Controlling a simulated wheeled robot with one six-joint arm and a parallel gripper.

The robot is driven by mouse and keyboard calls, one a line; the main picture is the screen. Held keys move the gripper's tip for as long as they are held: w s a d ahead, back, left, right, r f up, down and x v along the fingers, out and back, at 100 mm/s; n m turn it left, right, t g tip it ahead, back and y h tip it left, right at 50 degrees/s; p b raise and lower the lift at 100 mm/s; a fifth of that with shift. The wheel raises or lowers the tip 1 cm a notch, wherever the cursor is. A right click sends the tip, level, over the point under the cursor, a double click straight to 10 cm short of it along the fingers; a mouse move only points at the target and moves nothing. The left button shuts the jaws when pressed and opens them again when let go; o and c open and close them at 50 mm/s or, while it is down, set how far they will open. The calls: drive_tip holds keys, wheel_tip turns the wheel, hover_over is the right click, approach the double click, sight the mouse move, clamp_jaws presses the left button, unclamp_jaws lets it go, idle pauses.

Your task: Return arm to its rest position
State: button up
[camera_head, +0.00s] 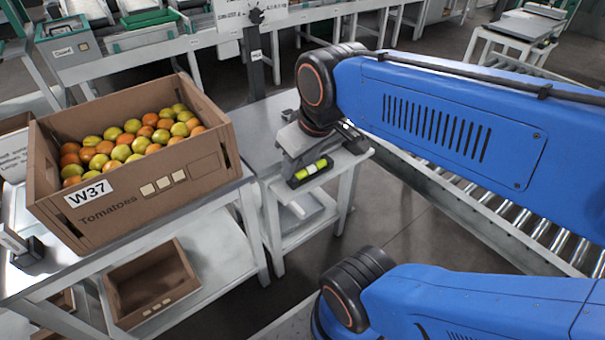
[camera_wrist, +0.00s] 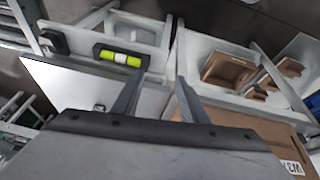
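My gripper (camera_wrist: 158,88) shows its two grey fingers in the wrist view. They stand apart with nothing between them. In the camera_head view my blue arm reaches in from the right, bent at the top centre. Its grey end hangs over a small white side table (camera_head: 258,131), to the right of the tomato crate. The fingertips are hard to make out there.
A cardboard crate (camera_head: 207,168) marked W37, full of red, orange and yellow-green tomatoes, stands on a white table at left. A smaller open box (camera_head: 153,297) sits on the shelf below. A yellow-green cylinder (camera_head: 312,170) lies close to my gripper. A roller conveyor (camera_head: 500,216) runs at right.

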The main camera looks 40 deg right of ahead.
drive_tip(key=shift+s+a+f+m, duration=0.25)
drive_tip(key=shift+s+f+m, duration=0.6)
drive_tip(key=shift+s, duration=0.2)
idle(2.2)
